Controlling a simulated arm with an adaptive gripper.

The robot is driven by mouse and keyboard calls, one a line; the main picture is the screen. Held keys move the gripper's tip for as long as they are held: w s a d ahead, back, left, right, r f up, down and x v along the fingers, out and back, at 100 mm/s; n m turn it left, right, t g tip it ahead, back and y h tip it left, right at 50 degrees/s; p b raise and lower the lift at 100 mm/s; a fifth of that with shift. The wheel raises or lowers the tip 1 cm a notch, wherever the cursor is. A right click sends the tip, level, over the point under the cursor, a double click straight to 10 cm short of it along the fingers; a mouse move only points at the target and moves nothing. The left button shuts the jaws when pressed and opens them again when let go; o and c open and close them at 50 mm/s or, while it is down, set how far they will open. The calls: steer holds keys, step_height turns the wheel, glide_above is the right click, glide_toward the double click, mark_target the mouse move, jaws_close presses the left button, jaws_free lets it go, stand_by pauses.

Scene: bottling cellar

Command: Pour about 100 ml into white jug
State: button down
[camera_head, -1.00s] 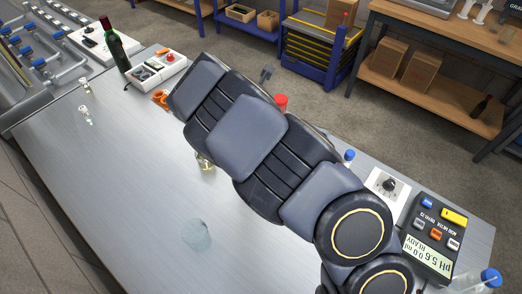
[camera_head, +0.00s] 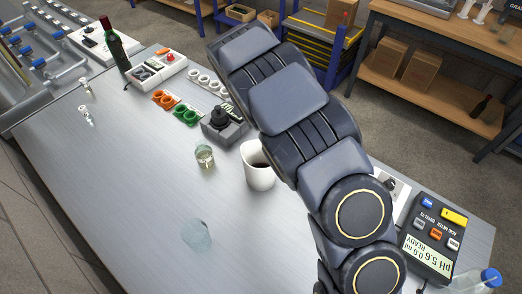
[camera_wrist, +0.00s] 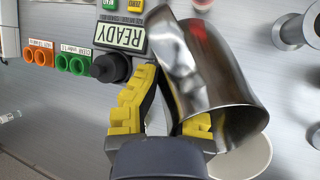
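The white jug (camera_head: 257,167) stands upright on the steel table beside my arm, with something dark showing inside its mouth. In the wrist view only part of the white jug's rim (camera_wrist: 262,160) shows, behind a shiny steel vessel (camera_wrist: 215,75). My gripper (camera_wrist: 158,78) has yellow-padded fingers that close in toward each other at the steel vessel's near side and appear to hold it. The exact contact is hidden. The steel vessel is tilted, its open end toward the white jug. I see no stream of liquid.
A small glass with pale liquid (camera_head: 205,156) stands left of the jug, and a clear glass (camera_head: 196,236) nearer the front. A black-knobbed device (camera_head: 223,122), green rings (camera_head: 187,116) and orange rings (camera_head: 163,98) lie behind. A pH meter (camera_head: 430,240) sits right. The left-front table is clear.

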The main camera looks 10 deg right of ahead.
steer(key=shift+w+d+f+g, duration=0.1)
steer(key=shift+w+f+g, duration=0.35)
steer(key=shift+f, duration=0.4)
steer(key=shift+w+d+f+g, duration=0.1)
steer(key=shift+w+f+g, duration=0.2)
steer(key=shift+f+g, duration=0.4)
steer(key=shift+w+d+f+g, duration=0.1)
steer(key=shift+w+f+g, duration=0.3)
steer(key=shift+f, duration=0.55)
steer(key=shift+w+d+f+g+y, duration=0.25)
steer(key=shift+w+f+g, duration=0.5)
steer(key=shift+g, duration=0.4)
steer(key=shift+f+g, duration=0.15)
steer(key=shift+g, duration=0.15)
steer(key=shift+w, duration=0.2)
steer(key=shift+a+f+g, duration=0.1)
steer(key=shift+f+g, duration=0.05)
steer(key=shift+g, duration=0.35)
